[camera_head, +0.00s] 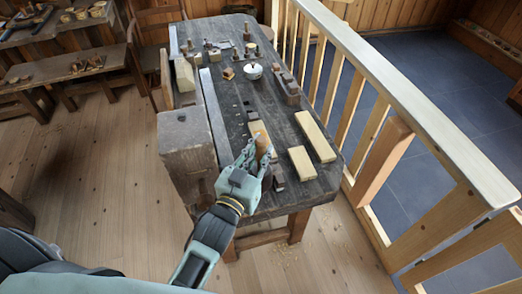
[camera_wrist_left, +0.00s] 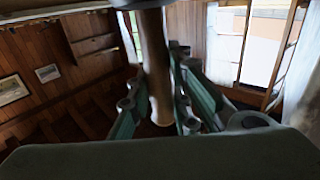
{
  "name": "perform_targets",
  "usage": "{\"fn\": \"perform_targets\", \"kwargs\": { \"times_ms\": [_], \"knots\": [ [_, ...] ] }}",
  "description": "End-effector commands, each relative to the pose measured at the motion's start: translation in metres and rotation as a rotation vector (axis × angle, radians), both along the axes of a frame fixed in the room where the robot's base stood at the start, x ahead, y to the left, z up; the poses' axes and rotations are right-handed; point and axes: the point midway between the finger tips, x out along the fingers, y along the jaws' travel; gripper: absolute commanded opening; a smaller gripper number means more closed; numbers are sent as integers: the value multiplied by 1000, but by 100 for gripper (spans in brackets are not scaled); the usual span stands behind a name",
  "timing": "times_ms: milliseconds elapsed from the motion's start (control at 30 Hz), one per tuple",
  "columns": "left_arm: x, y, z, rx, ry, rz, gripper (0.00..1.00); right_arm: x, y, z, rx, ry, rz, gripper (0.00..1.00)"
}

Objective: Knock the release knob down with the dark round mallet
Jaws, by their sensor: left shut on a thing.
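My left gripper (camera_head: 256,155) is over the near end of the dark workbench (camera_head: 240,110). It is shut on a brown wooden handle (camera_wrist_left: 157,75), which stands upright between the fingers in the left wrist view. The handle's end also shows above the fingers in the head view (camera_head: 263,145). A dark reddish round part (camera_head: 267,180), seemingly the mallet's head, shows partly behind the hand. Small dark blocks (camera_head: 279,184) lie close to its right. I cannot pick out the release knob with certainty. My right gripper is not in view.
Pale wooden blocks (camera_head: 301,162) and a longer one (camera_head: 315,136) lie right of the hand. A white lidded pot (camera_head: 253,72) and small turned pieces stand farther back. A wooden railing (camera_head: 390,105) runs along the right. A big wooden block (camera_head: 186,145) is at left.

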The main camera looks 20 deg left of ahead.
Motion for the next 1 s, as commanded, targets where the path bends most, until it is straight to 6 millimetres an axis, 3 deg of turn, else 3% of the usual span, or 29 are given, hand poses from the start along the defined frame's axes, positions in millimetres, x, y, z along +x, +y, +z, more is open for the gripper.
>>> {"fn": "perform_targets", "kwargs": {
  "times_ms": [333, 700, 1000],
  "knots": [
    [0, 0, 2, 0, -4, 0, 0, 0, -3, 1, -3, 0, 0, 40],
    [1, 0, -36, 0, -4, 1, 0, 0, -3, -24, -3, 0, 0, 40],
    [0, 0, -38, 0, 1, 0, 0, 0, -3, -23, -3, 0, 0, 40]
  ]
}}
